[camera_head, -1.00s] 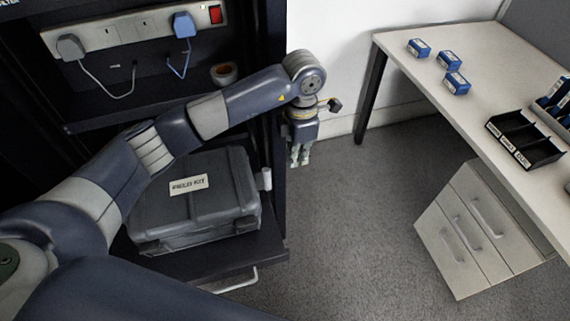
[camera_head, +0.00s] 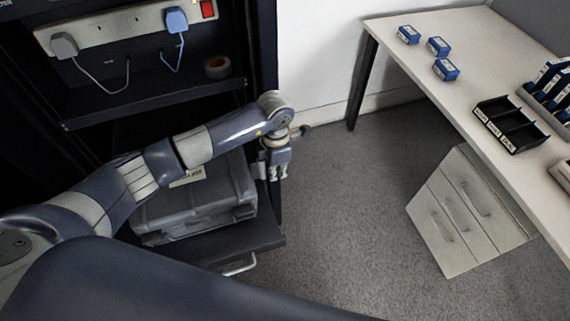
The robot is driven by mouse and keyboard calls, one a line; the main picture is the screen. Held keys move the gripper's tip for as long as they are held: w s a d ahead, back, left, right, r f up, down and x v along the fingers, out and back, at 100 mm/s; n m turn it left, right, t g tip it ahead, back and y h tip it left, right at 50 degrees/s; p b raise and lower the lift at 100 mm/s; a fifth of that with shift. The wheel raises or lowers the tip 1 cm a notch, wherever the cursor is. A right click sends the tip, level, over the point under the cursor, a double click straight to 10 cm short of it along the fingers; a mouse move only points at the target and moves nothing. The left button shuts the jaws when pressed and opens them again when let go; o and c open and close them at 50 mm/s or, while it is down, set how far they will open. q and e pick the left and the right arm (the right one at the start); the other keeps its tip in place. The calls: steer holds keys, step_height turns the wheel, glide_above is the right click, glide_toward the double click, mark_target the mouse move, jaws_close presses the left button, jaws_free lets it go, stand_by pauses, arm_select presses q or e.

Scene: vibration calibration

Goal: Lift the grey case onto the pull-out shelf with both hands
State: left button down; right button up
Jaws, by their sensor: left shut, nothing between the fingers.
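The grey case (camera_head: 196,207) sits on the pull-out shelf (camera_head: 262,236) at the lower left, partly hidden by my left arm. Its white label shows in part beneath the arm. My left gripper (camera_head: 278,176) is shut and empty, pointing down just to the right of the case, near its right-hand side. I cannot tell whether it touches the case. My right gripper is not in view. A large dark link of mine covers the bottom of the picture.
At right, a table (camera_head: 440,40) bears blue boxes (camera_head: 438,46) and a black tray (camera_head: 510,122). A drawer unit (camera_head: 465,215) stands beneath. The floor between is clear.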

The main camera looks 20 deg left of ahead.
mark_target(265, 175)
arm_select(q)
steer(key=shift+s+a, duration=0.5)
steer(key=shift+a, duration=0.25)
steer(key=shift+s+a, duration=0.5)
steer(key=shift+a, duration=0.2)
steer(key=shift+w, duration=0.1)
